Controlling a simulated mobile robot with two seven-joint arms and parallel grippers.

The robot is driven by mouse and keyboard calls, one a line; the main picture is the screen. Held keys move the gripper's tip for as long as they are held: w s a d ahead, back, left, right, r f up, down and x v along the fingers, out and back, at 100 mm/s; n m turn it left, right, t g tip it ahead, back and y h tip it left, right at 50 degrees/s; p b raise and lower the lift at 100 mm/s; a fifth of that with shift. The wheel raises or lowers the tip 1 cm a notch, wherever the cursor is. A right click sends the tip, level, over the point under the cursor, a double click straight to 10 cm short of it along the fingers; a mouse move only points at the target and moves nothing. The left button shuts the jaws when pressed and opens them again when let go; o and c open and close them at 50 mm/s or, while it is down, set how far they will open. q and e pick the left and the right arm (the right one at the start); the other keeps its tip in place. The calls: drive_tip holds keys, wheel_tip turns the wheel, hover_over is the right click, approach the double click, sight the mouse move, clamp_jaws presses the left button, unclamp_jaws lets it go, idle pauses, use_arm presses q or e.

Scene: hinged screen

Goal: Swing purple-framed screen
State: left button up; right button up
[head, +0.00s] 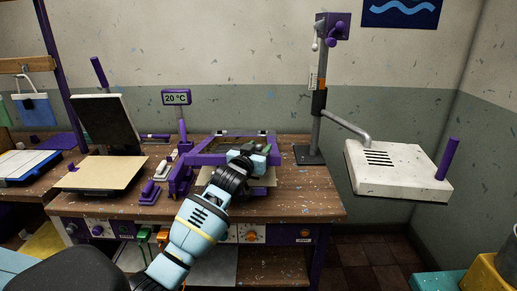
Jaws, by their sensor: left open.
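The purple-framed screen (207,159) sits low over the middle of the wooden bench. Its inside is partly hidden by my arm. My left gripper (263,152) is open at the right part of the frame, with my forearm reaching up from the bottom of the view. I cannot tell whether its fingers touch the frame. My right gripper is not in view.
A white slatted panel (398,167) on a swing arm hangs at the right, with a purple handle. A dark raised lid (107,124) stands over a pale board at the left. A 20 °C display (176,97) stands behind the screen. The bench's right front corner is bare.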

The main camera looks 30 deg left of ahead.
use_arm(q)
drive_tip(key=shift+w, duration=0.2)
drive_tip(key=shift+c, duration=0.4)
clamp_jaws()
drive_tip(key=shift+r, duration=0.15)
